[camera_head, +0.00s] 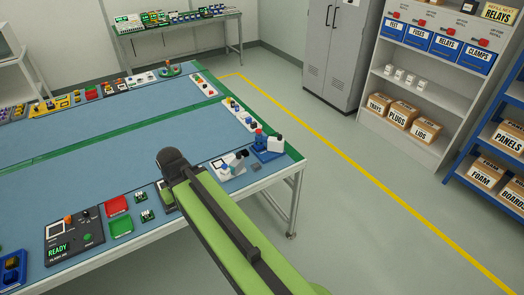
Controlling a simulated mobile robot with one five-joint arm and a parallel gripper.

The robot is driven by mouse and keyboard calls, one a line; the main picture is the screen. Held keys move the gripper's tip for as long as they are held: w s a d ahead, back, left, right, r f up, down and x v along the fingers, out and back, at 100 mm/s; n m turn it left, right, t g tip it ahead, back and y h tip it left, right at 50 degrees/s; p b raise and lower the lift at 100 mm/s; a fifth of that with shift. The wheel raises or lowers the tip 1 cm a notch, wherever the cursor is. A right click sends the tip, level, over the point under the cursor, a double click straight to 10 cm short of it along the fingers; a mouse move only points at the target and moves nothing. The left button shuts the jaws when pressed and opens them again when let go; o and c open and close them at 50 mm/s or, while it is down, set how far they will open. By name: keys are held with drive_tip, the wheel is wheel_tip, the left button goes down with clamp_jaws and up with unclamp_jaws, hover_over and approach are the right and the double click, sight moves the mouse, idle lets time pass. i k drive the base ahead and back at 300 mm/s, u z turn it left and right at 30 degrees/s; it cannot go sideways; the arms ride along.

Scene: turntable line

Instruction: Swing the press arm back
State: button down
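A small blue press-like device (267,144) with a white part stands near the right corner of the blue-topped table. Just left of it is a white and grey device (229,164) with a dark part. I cannot tell for sure which of the two carries the press arm, or how far that arm is swung. My green arm reaches in from the bottom right and ends in a dark joint over the table's front edge, left of both devices. My gripper's fingers do not show.
The table (105,165) has a wide bare middle. A black READY panel (74,236), a red tray (117,205) and a green tray (121,226) lie along its front edge. White strips with small parts (238,114) line the right edge. Shelves and a grey cabinet (338,55) stand beyond open floor.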

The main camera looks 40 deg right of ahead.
sight(268, 141)
drive_tip(key=z, duration=0.2)
drive_tip(key=i, duration=0.85)
drive_tip(key=u, duration=0.1)
